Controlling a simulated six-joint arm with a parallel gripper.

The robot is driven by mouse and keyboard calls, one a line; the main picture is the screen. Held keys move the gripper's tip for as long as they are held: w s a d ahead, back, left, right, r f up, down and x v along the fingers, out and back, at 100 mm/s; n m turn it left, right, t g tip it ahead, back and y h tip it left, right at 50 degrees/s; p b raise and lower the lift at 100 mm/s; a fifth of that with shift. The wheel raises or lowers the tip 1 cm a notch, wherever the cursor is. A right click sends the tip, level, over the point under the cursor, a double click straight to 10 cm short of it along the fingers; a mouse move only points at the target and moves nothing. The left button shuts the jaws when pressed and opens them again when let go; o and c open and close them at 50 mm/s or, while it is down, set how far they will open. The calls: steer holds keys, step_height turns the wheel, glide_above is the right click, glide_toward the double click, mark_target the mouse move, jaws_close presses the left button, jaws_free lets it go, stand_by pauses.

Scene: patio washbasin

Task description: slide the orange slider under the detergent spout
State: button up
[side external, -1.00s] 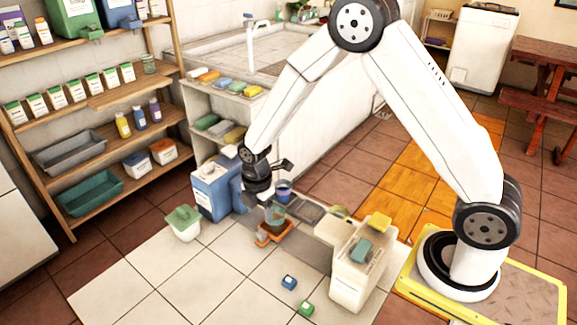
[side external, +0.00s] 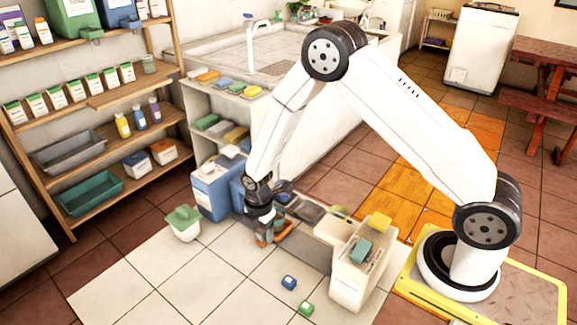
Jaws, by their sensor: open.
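The orange slider (side external: 264,242) is low on the grey strip in front of the blue detergent box. Only its lower edge and right side show, and a greenish cup seems to stand on it. My gripper (side external: 270,229) points down at the slider and cup and covers much of both. It is open; whether the fingers touch the slider or cup I cannot tell. The blue detergent box (side external: 212,192) stands just left of and behind my gripper. Its spout is hidden or too small to make out.
A cream box (side external: 352,285) with a yellow and a green sponge stands to the right. A white tub with a green lid (side external: 184,222) is on the left.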

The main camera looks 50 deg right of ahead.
jaws_close()
stand_by(1.4)
